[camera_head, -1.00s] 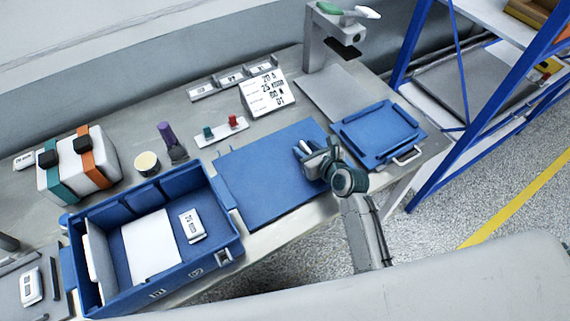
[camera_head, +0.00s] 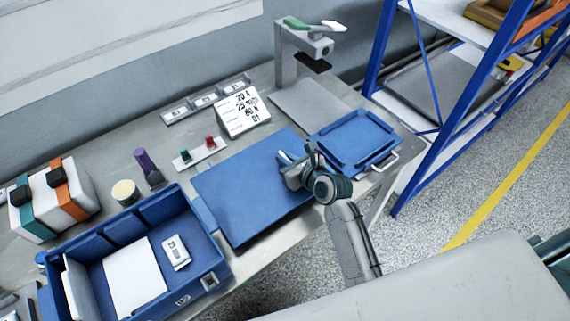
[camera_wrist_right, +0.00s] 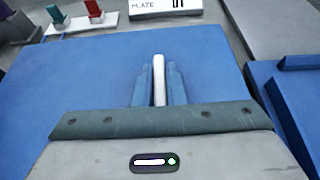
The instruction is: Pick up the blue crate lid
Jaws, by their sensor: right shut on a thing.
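The blue crate lid, which I take to be the large flat blue panel (camera_head: 238,190), lies on or just above the workbench, right of the open blue crate (camera_head: 214,272). I cannot tell whether there is a gap under it. My right gripper (camera_head: 288,166) is over the panel's right part. In the right wrist view my right gripper (camera_wrist_right: 158,84) is shut on an upright white bar (camera_wrist_right: 159,78) standing over the blue panel (camera_wrist_right: 95,75), apparently its handle. The bar's base is hidden. My left gripper is out of view.
A ridged blue tray (camera_head: 352,138) with a pale handle sits close to the panel's right. A press-like stand (camera_head: 287,62), a white label plate (camera_head: 242,111) and a switch strip (camera_head: 200,153) are behind. A blue-framed shelf (camera_head: 385,60) stands at right.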

